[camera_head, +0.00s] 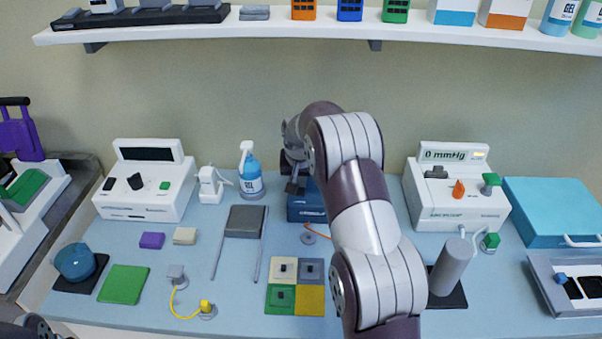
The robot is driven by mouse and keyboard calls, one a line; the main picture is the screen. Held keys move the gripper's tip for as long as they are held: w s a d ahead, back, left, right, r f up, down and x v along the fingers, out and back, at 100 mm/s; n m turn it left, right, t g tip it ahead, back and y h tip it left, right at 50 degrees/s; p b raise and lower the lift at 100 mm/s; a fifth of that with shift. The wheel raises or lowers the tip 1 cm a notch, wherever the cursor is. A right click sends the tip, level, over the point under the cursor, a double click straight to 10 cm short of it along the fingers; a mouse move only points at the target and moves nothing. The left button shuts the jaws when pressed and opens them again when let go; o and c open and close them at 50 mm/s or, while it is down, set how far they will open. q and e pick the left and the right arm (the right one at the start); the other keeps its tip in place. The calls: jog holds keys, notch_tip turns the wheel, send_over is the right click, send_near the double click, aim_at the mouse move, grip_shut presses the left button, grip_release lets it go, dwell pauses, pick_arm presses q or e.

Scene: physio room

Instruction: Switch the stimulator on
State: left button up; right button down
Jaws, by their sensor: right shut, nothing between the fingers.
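A small dark blue box (303,209) stands mid-table, with an orange lead running to a round grey pad (309,238). It may be the stimulator; my right arm and gripper hide much of it, including any switch. My right gripper (292,187) is shut and empty at the box's upper left; I cannot tell whether it touches it. A white unit (146,182) at the left has a dark screen, black knob, black switch and green button. Its label is too small to read. My left gripper is not in view.
A blue spray bottle (250,176) stands left of my right gripper. A grey pad (245,221) with rods and a four-coloured board (282,300) lie in front. A white pressure unit (455,200) and grey cylinder (453,262) stand right of my arm. A shelf (330,31) runs above.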

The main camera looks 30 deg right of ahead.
jog(key=shift+f, duration=0.2)
dwell(0.4)
jog(key=shift+s+a+f, duration=0.1)
jog(key=shift+s, duration=0.05)
jog(key=shift+s+a+f+b, duration=0.1)
jog(key=shift+s+a+b, duration=0.1)
jog(key=shift+s+b, duration=0.15)
jog(key=shift+s+a, duration=0.15)
jog(key=shift+s, duration=0.1)
